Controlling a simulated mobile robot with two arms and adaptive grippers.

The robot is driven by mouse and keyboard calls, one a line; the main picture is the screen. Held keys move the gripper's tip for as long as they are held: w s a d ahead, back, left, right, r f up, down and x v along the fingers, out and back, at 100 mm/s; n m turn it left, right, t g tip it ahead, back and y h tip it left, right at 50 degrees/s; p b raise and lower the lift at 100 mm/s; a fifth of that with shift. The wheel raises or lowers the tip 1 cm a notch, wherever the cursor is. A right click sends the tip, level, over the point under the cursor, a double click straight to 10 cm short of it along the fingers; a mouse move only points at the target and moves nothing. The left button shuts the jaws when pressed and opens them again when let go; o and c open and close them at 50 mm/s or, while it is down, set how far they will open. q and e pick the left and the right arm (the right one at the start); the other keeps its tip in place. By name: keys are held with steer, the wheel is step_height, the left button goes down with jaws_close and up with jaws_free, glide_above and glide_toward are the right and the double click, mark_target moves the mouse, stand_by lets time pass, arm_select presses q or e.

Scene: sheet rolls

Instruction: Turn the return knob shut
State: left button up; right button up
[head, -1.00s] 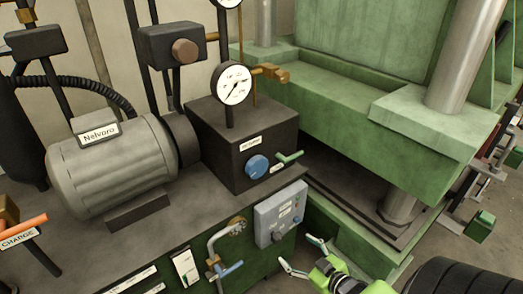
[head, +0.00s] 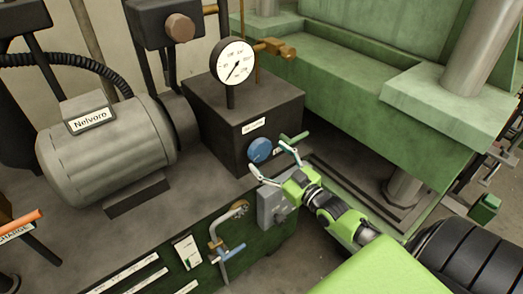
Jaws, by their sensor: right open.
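A round blue knob (head: 260,149) sits on the front face of a black block (head: 240,115), below a small white label too small to read. I take it for the return knob, but cannot confirm this from its label. My right gripper (head: 267,157) is open, its two thin fingers spread toward the knob, one tip below left of it and one at its right. I cannot tell whether they touch it. Nothing shows between the fingers. My left gripper is not in view.
A pressure gauge (head: 233,62) stands above the block. A grey box (head: 270,207) is partly hidden by my gripper. A blue-handled pipe valve (head: 229,250) is lower left. The green press (head: 360,110) stands at right.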

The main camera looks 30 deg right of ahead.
mark_target(262, 152)
steer(key=shift+w+a, duration=0.15)
steer(key=shift+w, duration=1.95)
steer(key=c, duration=1.1)
